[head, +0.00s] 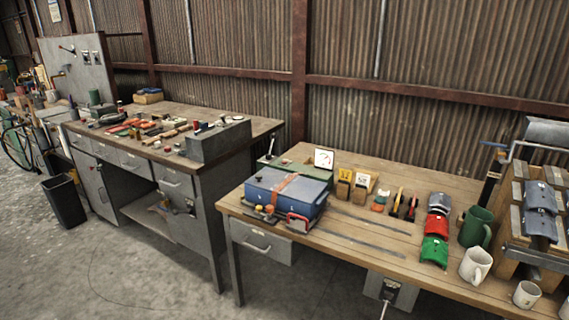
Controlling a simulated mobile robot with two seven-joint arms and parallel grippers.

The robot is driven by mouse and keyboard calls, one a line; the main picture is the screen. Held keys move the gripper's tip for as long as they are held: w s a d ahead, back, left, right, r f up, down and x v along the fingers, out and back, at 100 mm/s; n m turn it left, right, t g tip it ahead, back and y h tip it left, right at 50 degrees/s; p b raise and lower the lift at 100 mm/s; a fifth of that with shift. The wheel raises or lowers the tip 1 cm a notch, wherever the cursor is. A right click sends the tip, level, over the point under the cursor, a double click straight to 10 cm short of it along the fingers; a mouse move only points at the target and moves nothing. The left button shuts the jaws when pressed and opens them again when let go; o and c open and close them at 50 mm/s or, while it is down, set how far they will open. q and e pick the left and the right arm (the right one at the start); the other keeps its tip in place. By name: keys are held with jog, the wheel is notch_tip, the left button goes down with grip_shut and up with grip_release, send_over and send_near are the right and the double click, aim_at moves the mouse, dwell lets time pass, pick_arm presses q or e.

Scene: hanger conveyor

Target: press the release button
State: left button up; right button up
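I cannot single out the release button for certain. A small red knob-like spot (196,126) shows at the grey box (222,142) on the far workbench. Another small red-orange part (269,209) sits at the front of the blue case (286,192) on the near bench. Both are too small to tell whether they are buttons. Neither of my grippers shows in the head view.
The near wooden bench (365,236) holds small yellow-marked blocks, curved red, green and dark pieces (435,226), mugs (475,265) and a rack (530,215). The far bench (245,118) holds many tools. A black bin (64,201) stands on open floor (120,265).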

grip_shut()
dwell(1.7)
